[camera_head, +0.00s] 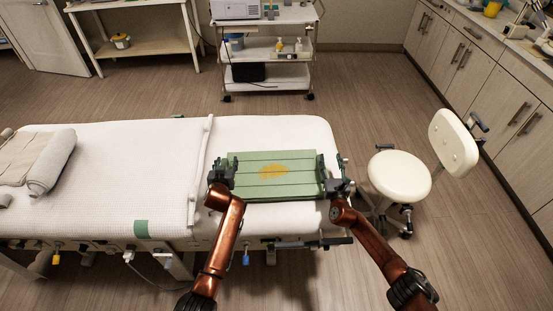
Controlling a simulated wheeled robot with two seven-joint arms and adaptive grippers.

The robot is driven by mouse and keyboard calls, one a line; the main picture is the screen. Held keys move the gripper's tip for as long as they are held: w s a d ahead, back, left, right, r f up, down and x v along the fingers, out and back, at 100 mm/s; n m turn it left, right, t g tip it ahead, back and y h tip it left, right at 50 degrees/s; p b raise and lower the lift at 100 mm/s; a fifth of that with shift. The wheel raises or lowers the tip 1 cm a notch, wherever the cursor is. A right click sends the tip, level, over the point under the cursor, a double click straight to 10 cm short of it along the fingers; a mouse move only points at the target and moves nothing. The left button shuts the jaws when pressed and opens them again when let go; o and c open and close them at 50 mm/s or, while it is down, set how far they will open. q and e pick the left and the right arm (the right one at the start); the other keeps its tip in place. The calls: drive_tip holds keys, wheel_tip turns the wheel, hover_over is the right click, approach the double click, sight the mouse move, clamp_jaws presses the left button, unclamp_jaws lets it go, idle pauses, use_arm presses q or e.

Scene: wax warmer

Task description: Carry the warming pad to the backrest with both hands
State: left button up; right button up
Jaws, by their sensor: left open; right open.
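The green warming pad (295,189) has ribbed strips and a yellow-orange mark in its middle. It lies on the right section of the white treatment bed, which I take to be the backrest (270,132). My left gripper (222,174) is at the pad's left edge, with its jaws open. My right gripper (338,182) is at the pad's right edge, also open. Both grippers are close to the pad's edges; I cannot tell whether they touch it. The fingertips are small and partly hidden against the pad.
Rolled towels (48,165) lie on the bed's left part. A cream stool (400,174) stands close to the right of the bed. A wheeled cart (265,50) stands behind, and cabinets (480,70) line the right wall. The bed's middle is clear.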

use_arm(q)
drive_tip(key=v, duration=0.3)
drive_tip(key=shift+s, duration=0.2)
use_arm(e)
drive_tip(key=shift+s+d+f, duration=0.15)
drive_tip(key=shift+s+d, duration=0.15)
drive_tip(key=shift+d, duration=0.3)
drive_tip(key=a+r, duration=0.1)
drive_tip(key=s+a+r, duration=0.1)
drive_tip(key=shift+s+a+r, duration=0.3)
drive_tip(key=shift+r, duration=0.05)
use_arm(q)
drive_tip(key=v, duration=0.6)
drive_tip(key=shift+s+r, duration=0.25)
drive_tip(key=shift+r, duration=0.25)
use_arm(e)
drive_tip(key=s+f, duration=0.1)
drive_tip(key=s, duration=1)
drive_tip(key=shift+s+d+f, duration=0.15)
drive_tip(key=shift+d, duration=0.2)
